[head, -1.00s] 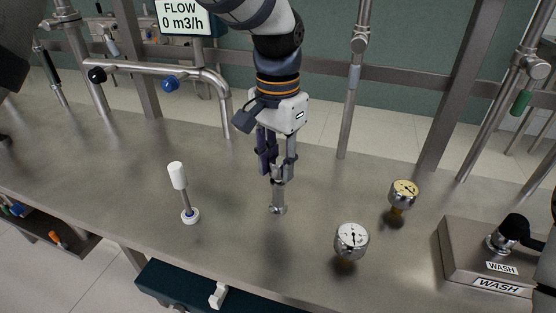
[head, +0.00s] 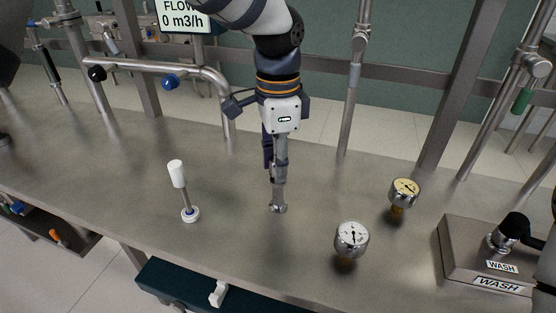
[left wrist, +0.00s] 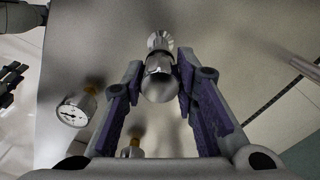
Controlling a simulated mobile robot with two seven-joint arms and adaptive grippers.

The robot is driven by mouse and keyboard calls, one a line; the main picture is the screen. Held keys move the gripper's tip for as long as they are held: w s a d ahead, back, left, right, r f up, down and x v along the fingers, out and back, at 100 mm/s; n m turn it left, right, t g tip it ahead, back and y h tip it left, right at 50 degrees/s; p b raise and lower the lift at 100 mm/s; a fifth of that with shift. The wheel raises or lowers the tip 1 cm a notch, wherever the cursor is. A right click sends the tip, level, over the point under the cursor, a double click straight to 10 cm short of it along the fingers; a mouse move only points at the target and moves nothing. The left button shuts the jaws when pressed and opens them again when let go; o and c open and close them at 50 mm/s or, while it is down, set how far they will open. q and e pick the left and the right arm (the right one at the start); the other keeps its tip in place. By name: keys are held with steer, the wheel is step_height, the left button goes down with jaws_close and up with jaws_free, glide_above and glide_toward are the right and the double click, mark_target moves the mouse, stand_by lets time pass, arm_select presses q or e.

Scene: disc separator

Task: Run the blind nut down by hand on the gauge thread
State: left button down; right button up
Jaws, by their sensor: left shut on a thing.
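My left gripper (head: 279,180) points straight down over the bench and is shut on a small shiny metal nut (head: 278,208), close to the bench top. In the left wrist view the rounded metal nut (left wrist: 158,82) sits between the two fingers, with a bright ribbed metal piece (left wrist: 160,41) just beyond it. I cannot tell how far the nut is on a thread, as the fingers and the nut cover the joint.
A white-capped rod (head: 177,174) stands on a round base to the left. A silver dial gauge (head: 351,240) and a yellow-faced gauge (head: 404,192) stand to the right. A WASH box (head: 455,255) is at the far right. Pipes rise behind.

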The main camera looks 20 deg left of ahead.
arm_select(q)
steer(key=m, duration=0.5)
steer(key=shift+r, duration=0.1)
steer(key=shift+w+r+m, duration=0.15)
steer(key=shift+m, duration=1.75)
steer(key=m, duration=0.4)
steer(key=shift+w, duration=0.1)
steer(key=m, duration=0.5)
steer(key=shift+m, duration=0.3)
steer(key=c, duration=1.2)
jaws_free()
steer(key=shift+d, duration=0.1)
steer(key=shift+b, duration=0.3)
